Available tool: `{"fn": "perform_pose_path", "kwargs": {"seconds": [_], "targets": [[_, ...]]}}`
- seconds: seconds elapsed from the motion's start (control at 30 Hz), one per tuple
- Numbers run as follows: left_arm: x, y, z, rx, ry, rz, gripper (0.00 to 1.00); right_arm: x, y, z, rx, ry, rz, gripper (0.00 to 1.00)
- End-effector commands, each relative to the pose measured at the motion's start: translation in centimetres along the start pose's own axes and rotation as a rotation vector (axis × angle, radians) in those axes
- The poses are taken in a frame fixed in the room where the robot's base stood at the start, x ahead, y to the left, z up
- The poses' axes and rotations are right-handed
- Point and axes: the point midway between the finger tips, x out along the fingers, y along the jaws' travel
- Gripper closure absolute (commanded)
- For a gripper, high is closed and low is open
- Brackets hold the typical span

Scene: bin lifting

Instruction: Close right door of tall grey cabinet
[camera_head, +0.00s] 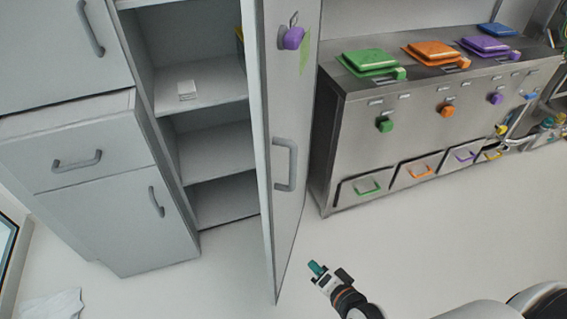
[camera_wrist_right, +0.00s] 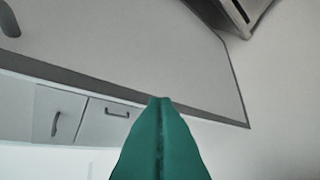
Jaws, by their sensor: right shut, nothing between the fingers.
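The tall grey cabinet (camera_head: 205,155) stands left of centre in the head view. Its right door (camera_head: 287,225) is swung open toward me, with a grey handle (camera_head: 285,165) on the face turned to the right. In the right wrist view the door (camera_wrist_right: 130,45) runs across the top. My right gripper (camera_head: 316,268) is low in the head view, to the right of the door's lower edge and apart from it in the picture. Its green fingers (camera_wrist_right: 160,135) are shut together and empty in the wrist view. My left gripper is out of the picture.
A metal unit (camera_head: 400,130) with coloured lids and drawers stands behind, right of the door. Grey drawers and a lower door (camera_head: 95,160) are at left. A purple object (camera_head: 291,38) is on the door.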

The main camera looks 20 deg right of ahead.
Motion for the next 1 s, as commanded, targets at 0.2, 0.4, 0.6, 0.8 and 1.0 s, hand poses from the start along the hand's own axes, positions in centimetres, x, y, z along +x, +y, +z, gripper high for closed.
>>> {"fn": "perform_pose_path", "kwargs": {"seconds": [0.2,0.4,0.6,0.8,1.0], "targets": [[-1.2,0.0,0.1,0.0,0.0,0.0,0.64,-6.5,14.1,7.0,0.292,-0.085,0.294,1.0],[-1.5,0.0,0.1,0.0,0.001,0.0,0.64,-10.7,20.2,9.7,0.428,-0.088,0.44,1.0],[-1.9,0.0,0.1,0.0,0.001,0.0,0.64,-10.7,21.6,10.3,0.451,-0.088,0.468,1.0],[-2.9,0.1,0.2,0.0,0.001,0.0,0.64,-8.0,23.1,10.9,0.449,-0.089,0.469,1.0],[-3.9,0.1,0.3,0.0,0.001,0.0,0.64,-4.2,24.9,11.7,0.449,-0.087,0.468,1.0]]}}
